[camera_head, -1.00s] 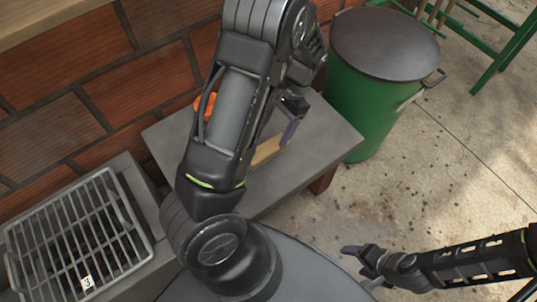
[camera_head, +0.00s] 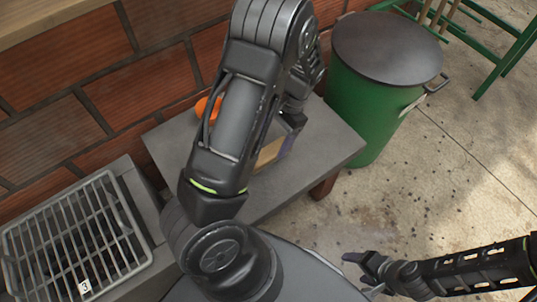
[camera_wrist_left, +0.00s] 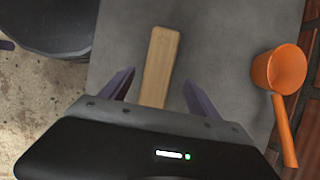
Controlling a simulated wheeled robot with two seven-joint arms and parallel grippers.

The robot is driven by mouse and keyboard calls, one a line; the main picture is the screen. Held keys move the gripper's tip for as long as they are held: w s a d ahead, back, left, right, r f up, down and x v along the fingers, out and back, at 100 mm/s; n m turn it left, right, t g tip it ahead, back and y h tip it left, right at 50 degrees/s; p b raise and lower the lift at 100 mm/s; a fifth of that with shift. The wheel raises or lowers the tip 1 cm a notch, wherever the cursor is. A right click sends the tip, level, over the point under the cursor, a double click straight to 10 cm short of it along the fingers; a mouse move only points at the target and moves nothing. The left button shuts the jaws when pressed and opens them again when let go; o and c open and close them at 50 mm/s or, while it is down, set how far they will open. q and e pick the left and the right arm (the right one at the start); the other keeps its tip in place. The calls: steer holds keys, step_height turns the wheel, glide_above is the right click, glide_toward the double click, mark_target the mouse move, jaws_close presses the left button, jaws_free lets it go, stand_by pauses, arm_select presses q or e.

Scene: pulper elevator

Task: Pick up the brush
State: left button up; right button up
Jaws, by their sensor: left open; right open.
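The brush shows as a light wooden block (camera_wrist_left: 161,60) on the grey table. In the head view a part of it (camera_head: 268,153) shows beside my left arm, which hides the rest. No bristles can be seen. My left gripper (camera_wrist_left: 158,80) is open above the table, its two purple fingers on either side of the block. It looks empty, and its palm hides the block's near end. In the head view my left gripper (camera_head: 289,142) is partly hidden by its arm. My right gripper (camera_head: 360,264) is open and empty over the floor at lower right.
An orange scoop (camera_wrist_left: 278,72) lies on the grey table (camera_head: 325,150) near the brick wall. A green bin (camera_head: 365,105) with a dark lid stands beside the table. A metal grate (camera_head: 75,240) is at lower left, and green-framed furniture (camera_head: 510,45) at upper right.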

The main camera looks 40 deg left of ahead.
mark_target(269, 152)
arm_select(q)
steer(key=b+x, duration=0.1)
steer(key=x, duration=0.4)
steer(key=shift+s+d+f, duration=0.1)
steer(key=shift+s, duration=0.05)
stand_by(0.4)
steer(key=c, duration=1.5)
